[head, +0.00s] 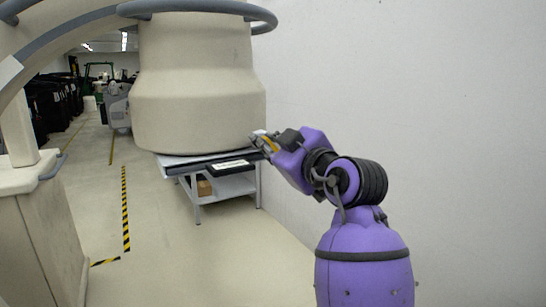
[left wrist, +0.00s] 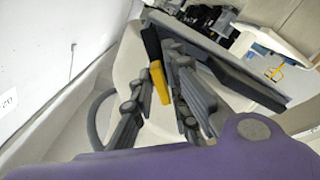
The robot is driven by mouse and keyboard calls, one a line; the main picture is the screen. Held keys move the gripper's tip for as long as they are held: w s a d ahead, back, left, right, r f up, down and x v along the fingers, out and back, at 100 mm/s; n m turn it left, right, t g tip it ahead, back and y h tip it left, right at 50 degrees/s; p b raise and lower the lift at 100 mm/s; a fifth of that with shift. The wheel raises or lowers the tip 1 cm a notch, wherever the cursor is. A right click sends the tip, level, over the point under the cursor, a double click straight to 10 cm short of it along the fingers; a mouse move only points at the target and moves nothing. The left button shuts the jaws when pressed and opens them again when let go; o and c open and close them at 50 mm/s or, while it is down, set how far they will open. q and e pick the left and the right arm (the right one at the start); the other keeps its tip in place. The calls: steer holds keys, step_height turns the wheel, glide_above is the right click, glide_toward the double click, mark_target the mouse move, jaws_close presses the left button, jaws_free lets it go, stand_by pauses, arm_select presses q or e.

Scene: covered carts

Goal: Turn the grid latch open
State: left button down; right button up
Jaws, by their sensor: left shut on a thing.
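A yellow and black lever (left wrist: 159,83), which looks like the grid latch, sits between the grey fingers of my left gripper (left wrist: 156,72) in the left wrist view. The gripper is shut on it. The lever's yellow part lies between the fingers and its black end sticks out beyond them. In the head view my purple arm reaches from the lower right, with its gripper (head: 262,143) at the right end of a grey table. A bit of yellow shows there; the latch's mount is hidden. My right gripper is not in view.
A large beige covered body (head: 195,85) stands over the grey table (head: 228,186). A white wall (head: 420,90) runs close along the right. A beige cabinet (head: 45,235) stands at the left. The floor between, with yellow-black tape (head: 125,210), is free.

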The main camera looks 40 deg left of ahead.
arm_select(q)
steer(key=n+b, duration=0.2)
steer(key=n, duration=0.1)
steer(key=shift+f, duration=0.4)
steer(key=n+b, duration=0.5)
steer(key=n, duration=0.1)
steer(key=shift+n+b, duration=0.65)
steer(key=shift+n, duration=0.05)
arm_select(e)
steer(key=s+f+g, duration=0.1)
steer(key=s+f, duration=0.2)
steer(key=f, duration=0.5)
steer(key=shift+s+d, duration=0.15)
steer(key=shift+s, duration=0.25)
arm_select(q)
steer(key=shift+r, duration=0.1)
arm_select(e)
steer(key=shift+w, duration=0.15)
arm_select(q)
steer(key=c, duration=1.9)
jaws_free()
steer(key=shift+o, duration=0.2)
steer(key=shift+s+r, duration=0.1)
steer(key=shift+r, duration=0.05)
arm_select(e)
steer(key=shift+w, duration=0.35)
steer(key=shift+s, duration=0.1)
